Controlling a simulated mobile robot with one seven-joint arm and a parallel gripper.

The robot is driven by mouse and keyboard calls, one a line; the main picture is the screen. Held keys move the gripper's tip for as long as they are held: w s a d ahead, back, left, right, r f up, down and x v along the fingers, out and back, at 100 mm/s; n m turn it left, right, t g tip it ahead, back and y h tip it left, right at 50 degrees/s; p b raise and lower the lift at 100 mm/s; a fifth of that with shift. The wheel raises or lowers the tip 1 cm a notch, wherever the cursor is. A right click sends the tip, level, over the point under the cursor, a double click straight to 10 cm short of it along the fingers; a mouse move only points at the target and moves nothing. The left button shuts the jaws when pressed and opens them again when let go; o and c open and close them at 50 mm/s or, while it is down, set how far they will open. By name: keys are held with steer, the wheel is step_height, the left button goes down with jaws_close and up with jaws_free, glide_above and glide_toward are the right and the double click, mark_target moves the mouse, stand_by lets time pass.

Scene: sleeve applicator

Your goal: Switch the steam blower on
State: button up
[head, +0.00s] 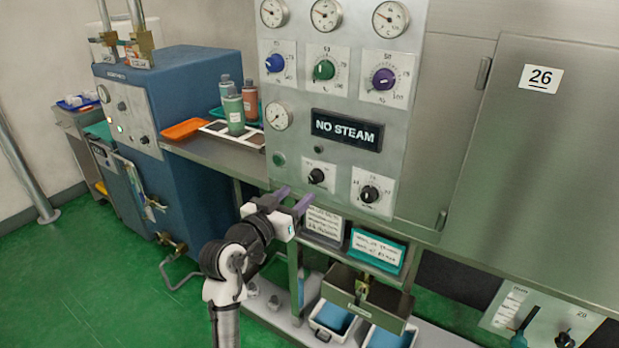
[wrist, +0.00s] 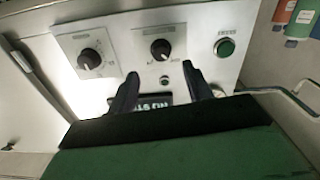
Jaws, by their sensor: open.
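The grey control panel (head: 340,100) shows a dark display reading "NO STEAM" (head: 347,130). Below it are a left black knob (head: 316,176), a right black knob (head: 368,194) and a green button (head: 279,159). No label naming the steam blower is readable. My gripper (head: 294,197) is open and empty, at the panel's lower edge. In the wrist view the panel appears inverted; my fingertips (wrist: 160,72) point towards the left black knob (wrist: 160,50), with the green button (wrist: 226,46) to the right. Contact cannot be told.
Blue, green and purple dials (head: 324,70) and gauges sit higher on the panel. Bottles (head: 234,112) and an orange tray (head: 186,129) stand on the shelf to the left. A blue machine (head: 190,90) is further left.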

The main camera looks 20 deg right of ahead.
mark_target(313, 180)
steer(key=p+x, duration=0.1)
steer(key=x, duration=0.6)
steer(key=shift+p, duration=0.4)
steer(key=shift+a, duration=0.1)
steer(key=c, duration=1)
steer(key=shift+o, duration=0.2)
